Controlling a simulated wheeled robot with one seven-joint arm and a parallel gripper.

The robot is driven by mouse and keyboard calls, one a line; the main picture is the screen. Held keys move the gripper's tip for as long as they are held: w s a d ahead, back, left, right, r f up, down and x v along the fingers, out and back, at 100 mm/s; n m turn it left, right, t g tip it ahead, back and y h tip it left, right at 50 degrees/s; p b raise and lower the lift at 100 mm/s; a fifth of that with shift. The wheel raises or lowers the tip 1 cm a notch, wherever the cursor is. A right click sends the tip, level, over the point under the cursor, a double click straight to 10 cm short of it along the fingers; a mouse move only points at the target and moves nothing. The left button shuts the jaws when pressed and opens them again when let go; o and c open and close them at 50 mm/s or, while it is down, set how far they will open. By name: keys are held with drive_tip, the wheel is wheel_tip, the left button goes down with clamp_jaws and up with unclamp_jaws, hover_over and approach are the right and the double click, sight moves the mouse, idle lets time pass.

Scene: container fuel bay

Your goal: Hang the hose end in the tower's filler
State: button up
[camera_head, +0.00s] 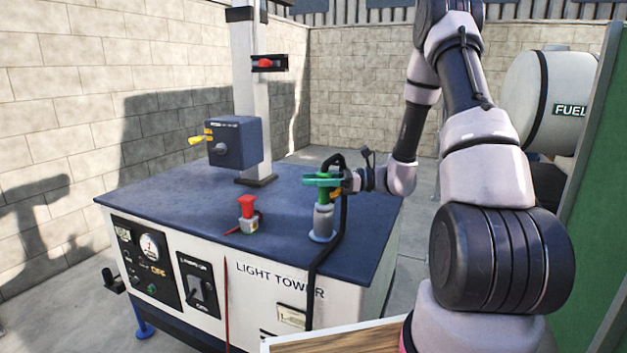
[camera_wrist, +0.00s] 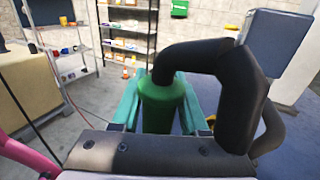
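The light tower (camera_head: 270,288) is a white cabinet with a dark blue top and a mast. Its filler (camera_head: 322,222) is a grey upright neck with a blue base ring near the top's right front corner. The hose end (camera_head: 324,190) is green and upright at the filler's mouth; whether it is seated inside cannot be told. My gripper (camera_head: 322,180) has teal fingers on either side of it. In the wrist view the green hose end (camera_wrist: 162,105) stands between the fingers (camera_wrist: 160,100), with a black hose bending over from its top. The filler is hidden there.
A red-handled item (camera_head: 248,212) sits on the top left of the filler. A blue box (camera_head: 235,142) with a yellow lever is by the mast (camera_head: 248,90). A white fuel tank (camera_head: 560,100) and green panel (camera_head: 602,200) stand right. The black hose (camera_head: 318,270) hangs over the front edge.

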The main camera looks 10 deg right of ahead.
drive_tip(key=shift+o, duration=1.3)
drive_tip(key=shift+d, duration=0.15)
drive_tip(key=v, duration=1)
drive_tip(key=shift+d, duration=0.25)
